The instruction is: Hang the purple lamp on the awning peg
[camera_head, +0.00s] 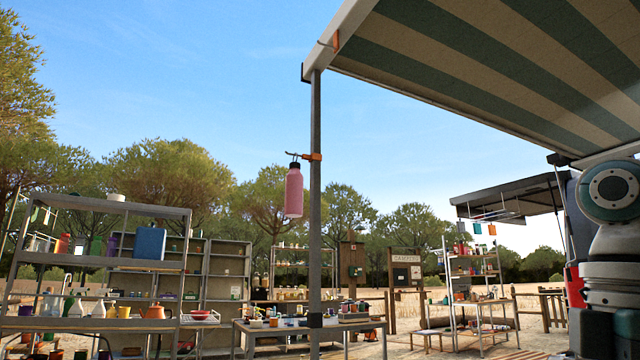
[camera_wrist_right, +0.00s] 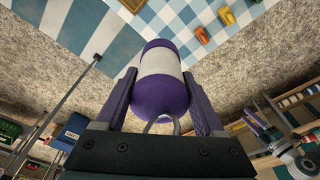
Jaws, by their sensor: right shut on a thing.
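In the right wrist view my right gripper (camera_wrist_right: 160,76) is shut on the purple lamp (camera_wrist_right: 163,98), which has purple ends and a pale middle band. A thin wire loop shows at the lamp's end near my palm. In the head view an orange peg (camera_head: 335,41) with a thin wire hook sits at the front corner of the awning (camera_head: 470,62), with nothing hanging on it. The right gripper and the lamp are not in the head view; only part of my arm shows at its right edge. The left gripper is in neither view.
A pink bottle (camera_head: 294,192) hangs from an orange-clamped hook (camera_head: 312,157) on the awning's upright post (camera_head: 315,240). Shelves (camera_head: 100,262) of goods stand at the left, and a table (camera_head: 240,327) stands behind the post. Open sky lies left of the awning corner.

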